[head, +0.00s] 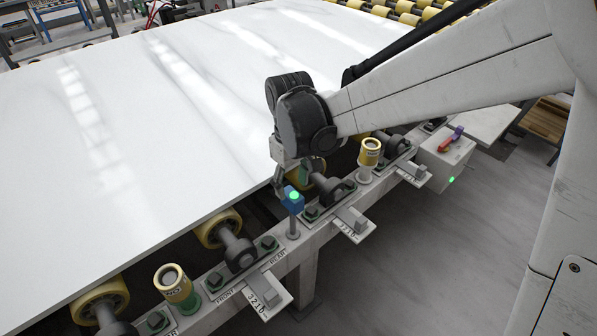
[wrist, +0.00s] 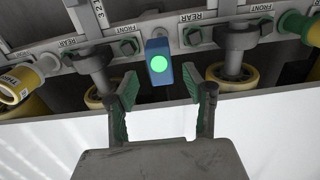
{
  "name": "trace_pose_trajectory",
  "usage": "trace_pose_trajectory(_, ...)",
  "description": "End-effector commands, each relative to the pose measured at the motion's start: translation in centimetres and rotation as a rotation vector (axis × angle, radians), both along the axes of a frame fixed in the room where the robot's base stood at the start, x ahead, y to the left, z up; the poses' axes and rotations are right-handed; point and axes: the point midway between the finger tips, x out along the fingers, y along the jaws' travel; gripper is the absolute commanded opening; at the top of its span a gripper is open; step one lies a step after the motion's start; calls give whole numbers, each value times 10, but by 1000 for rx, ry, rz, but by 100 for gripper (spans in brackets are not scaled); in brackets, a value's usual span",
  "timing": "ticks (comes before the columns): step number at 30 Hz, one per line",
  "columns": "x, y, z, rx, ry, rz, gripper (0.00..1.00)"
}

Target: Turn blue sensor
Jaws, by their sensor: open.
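The blue sensor (head: 292,201) is a small blue block with a lit green face on a short post at the frame's edge, beside the white slab. In the wrist view the blue sensor (wrist: 159,62) sits just beyond the fingertips, roughly centred between them, its round green light facing the camera. My gripper (wrist: 166,88) is open, with green-padded fingers apart and nothing between them. In the head view my gripper (head: 284,180) is just above and left of the sensor, partly hidden by the wrist; I cannot tell there whether it touches.
The large white slab (head: 130,130) fills the left. Yellow rollers (head: 219,229), bolts and numbered plates line the frame on both sides of the sensor. A grey box (head: 444,160) with a red handle stands at right. Open floor (head: 420,250) lies in front.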

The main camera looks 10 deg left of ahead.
Motion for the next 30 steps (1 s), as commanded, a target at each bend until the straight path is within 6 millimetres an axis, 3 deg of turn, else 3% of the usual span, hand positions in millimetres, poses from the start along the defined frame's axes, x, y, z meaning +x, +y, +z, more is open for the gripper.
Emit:
trace_pose_trajectory(6,-1,0,41,0,0,0,46)
trace_pose_trajectory(12,0,0,63,0,0,0,46)
trace_pose_trajectory(26,0,-1,69,0,-1,-3,46)
trace_pose_trajectory(30,-1,-18,77,13,-19,-37,46)
